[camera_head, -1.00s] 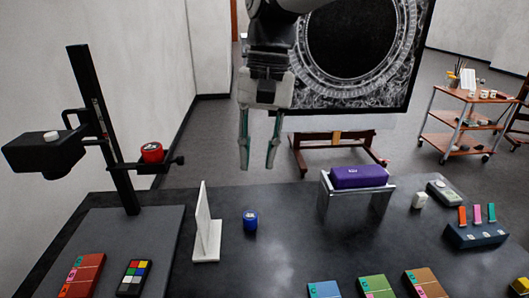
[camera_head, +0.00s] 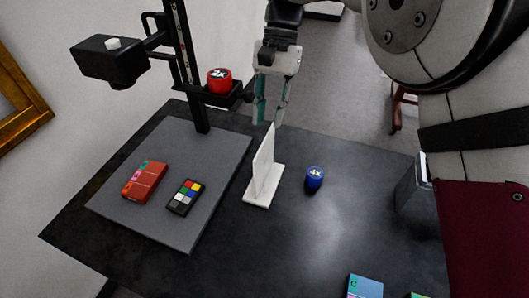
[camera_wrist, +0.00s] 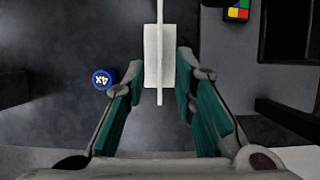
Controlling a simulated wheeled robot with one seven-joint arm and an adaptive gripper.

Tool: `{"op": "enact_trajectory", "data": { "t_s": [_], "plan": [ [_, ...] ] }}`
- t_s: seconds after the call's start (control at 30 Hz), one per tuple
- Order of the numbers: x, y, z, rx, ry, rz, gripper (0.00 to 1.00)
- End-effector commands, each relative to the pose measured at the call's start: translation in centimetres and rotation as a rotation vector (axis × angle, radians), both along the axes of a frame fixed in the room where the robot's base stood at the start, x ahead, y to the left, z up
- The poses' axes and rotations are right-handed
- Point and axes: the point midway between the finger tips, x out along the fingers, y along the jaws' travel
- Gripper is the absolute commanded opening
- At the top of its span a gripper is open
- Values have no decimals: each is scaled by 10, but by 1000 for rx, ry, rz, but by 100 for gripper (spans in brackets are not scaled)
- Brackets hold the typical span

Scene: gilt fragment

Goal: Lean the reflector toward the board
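The reflector (camera_head: 262,167) is a thin white panel standing upright on a white foot on the black table. The board (camera_head: 170,190) is the flat grey base to its left, under a black column. My gripper (camera_head: 271,103) is open, pointing down above the reflector's far top edge. In the wrist view my gripper (camera_wrist: 160,75) has one finger on each side of the reflector (camera_wrist: 159,45), with visible gaps. The panel appears edge-on there, running between the fingers. I cannot tell whether the fingertips reach below its top edge.
A red box (camera_head: 145,181) and a colour chart (camera_head: 185,197) lie on the board. A red 2X cap (camera_head: 219,80) sits on the column's side arm, close left of my gripper. A blue 4X cap (camera_head: 315,177) stands right of the reflector. The table's front middle is clear.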

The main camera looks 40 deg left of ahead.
Motion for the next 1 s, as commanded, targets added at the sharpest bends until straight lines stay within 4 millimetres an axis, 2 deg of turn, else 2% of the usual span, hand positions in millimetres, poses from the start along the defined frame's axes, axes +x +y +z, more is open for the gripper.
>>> {"op": "enact_trajectory", "data": {
  "t_s": [0.3, 0.5, 0.7, 1.0],
  "plan": [
    [-25, -8, -58, -1, 3, 1, 25],
    [-34, -11, -85, -1, 2, 0, 25],
    [-39, -12, -97, 1, 0, 1, 25],
    [-39, -12, -98, 1, 0, 1, 23]
  ]
}}
